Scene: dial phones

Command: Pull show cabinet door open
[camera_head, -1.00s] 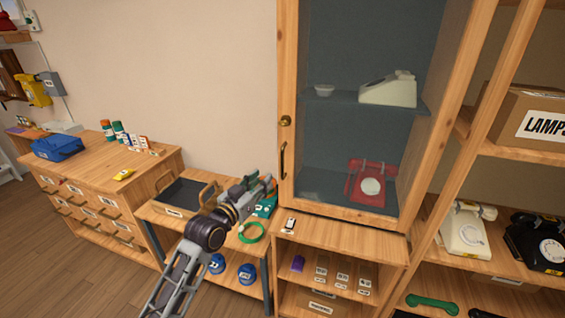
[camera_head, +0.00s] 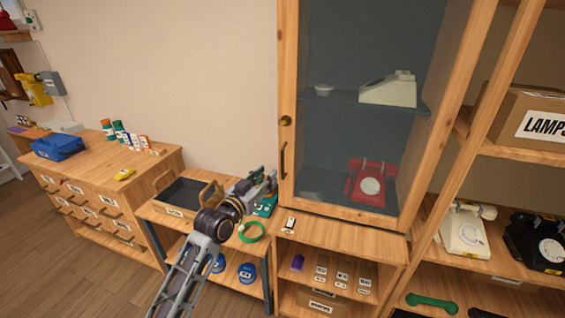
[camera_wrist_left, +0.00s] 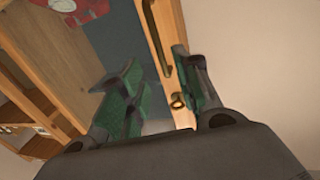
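The show cabinet (camera_head: 365,95) has a wood-framed glass door that looks closed. A dark curved handle (camera_head: 283,160) is on the door's left stile, below a round brass knob (camera_head: 286,121). My left gripper (camera_head: 266,184) is just left of the door's lower left corner, below the handle. I see no clear contact. My right gripper is not in view.
A red dial phone (camera_head: 370,184) and a cream phone (camera_head: 389,89) stand behind the glass. A low bench with a dark tray (camera_head: 185,192) and a green cord ring (camera_head: 251,232) lies under my left arm. Open shelves with phones (camera_head: 464,232) stand at the right.

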